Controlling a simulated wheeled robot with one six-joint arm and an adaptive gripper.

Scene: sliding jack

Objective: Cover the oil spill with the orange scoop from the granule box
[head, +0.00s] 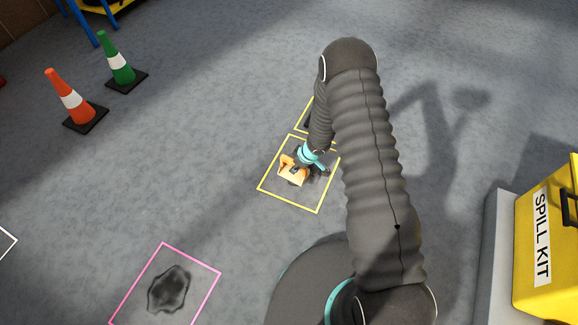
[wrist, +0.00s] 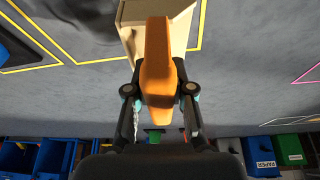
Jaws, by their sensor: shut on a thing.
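My gripper (wrist: 160,100) is shut on the orange scoop (wrist: 158,62), which sticks up between the two fingers in the wrist view. A tan box (wrist: 183,22), the granule box by its look, is just behind the scoop. I cannot tell whether the scoop touches it or holds granules. In the head view my gripper (head: 313,160) is over a yellow floor square, at a small orange-tan shape (head: 292,171) where scoop and box blend. The oil spill (head: 169,289) is a dark blotch inside a pink floor outline at lower left, apart from my gripper.
An orange cone (head: 70,97) and a green cone (head: 117,63) stand at upper left. A yellow spill kit box (head: 550,240) stands at right. My arm partly hides a second yellow outline (head: 303,115). The floor between the yellow square and the spill is clear.

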